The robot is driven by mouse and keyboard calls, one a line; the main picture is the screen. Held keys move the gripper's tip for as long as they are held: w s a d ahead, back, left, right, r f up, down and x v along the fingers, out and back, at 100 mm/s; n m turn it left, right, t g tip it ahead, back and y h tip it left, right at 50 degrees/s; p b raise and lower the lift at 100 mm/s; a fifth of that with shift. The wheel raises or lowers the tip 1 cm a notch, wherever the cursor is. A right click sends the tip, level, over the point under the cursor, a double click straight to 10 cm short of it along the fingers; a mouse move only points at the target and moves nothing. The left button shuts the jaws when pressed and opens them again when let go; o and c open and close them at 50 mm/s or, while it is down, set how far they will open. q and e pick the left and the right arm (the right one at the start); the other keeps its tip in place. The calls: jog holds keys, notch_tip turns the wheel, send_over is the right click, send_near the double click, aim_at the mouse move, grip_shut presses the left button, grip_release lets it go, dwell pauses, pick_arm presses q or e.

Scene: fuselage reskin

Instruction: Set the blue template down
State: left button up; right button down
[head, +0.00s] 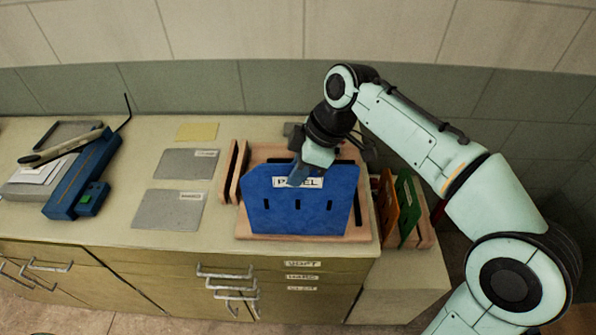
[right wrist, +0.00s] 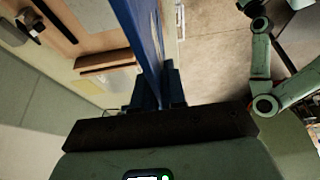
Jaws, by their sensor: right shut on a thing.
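The blue template (head: 270,213) is an upright panel with a white label and several dark slots. It stands above a wooden rack (head: 358,232) on the counter. My right gripper (head: 300,178) is shut on its top edge, near the label. In the right wrist view the blue template (right wrist: 143,38) runs edge-on between the two dark fingers (right wrist: 157,90). Its lower edge is close to the rack's base; I cannot tell if it touches or sits in a slot. My left gripper is not in view.
An orange panel (head: 388,207) and a green panel (head: 407,210) stand in wooden holders at the right. Two grey sheets (head: 170,210) and a yellow note (head: 197,132) lie left of the rack. A blue tool (head: 85,175) lies further left. Drawers with handles (head: 228,287) are below.

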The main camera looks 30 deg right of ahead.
jog(key=shift+w, duration=0.2)
jog(key=c, duration=1.6)
grip_release()
jog(key=shift+f, duration=0.15)
jog(key=o, duration=0.4)
jog(key=shift+s, duration=0.1)
